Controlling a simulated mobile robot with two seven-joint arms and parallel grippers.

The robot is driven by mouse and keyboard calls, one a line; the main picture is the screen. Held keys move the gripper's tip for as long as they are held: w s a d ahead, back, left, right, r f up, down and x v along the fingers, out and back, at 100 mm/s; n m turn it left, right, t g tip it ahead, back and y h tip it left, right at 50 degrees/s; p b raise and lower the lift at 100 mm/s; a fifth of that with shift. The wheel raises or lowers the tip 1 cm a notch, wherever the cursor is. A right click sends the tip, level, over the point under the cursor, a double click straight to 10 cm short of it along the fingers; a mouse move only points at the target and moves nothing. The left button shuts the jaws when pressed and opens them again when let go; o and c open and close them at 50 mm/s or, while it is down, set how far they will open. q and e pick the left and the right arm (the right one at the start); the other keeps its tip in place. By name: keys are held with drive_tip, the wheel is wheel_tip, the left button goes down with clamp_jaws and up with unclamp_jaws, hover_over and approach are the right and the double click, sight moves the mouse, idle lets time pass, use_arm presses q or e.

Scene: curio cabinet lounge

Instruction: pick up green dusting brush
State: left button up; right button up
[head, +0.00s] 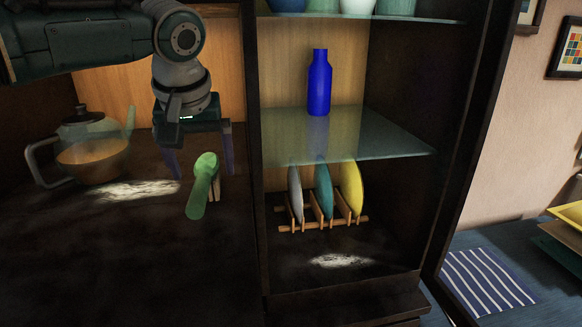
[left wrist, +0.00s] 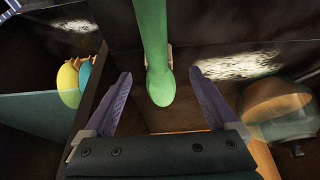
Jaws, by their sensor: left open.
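The green dusting brush (head: 202,186) rests on a small wooden holder (head: 215,186) on the dark cabinet shelf, its rounded end raised and pointing toward the back. It also shows in the left wrist view (left wrist: 153,50), reaching in from the top with its rounded end near the middle. My left gripper (head: 201,172) is open, pointing down over the shelf, right behind the brush. In the left wrist view its two purple fingers (left wrist: 160,88) stand apart on either side of the brush's rounded end, touching neither side visibly. My right gripper is not in view.
A glass teapot (head: 92,150) stands left of the gripper. A dark upright divider (head: 252,160) is close on the right. Beyond it are a plate rack (head: 330,226) with plates and a blue bottle (head: 319,85) on a glass shelf (head: 345,135). Pale dust patches (head: 135,191) lie on the shelf.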

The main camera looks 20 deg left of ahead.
use_arm(q)
drive_tip(key=shift+b+x, duration=0.3)
drive_tip(key=shift+x, duration=1)
drive_tip(key=shift+c, duration=0.2)
clamp_jaws()
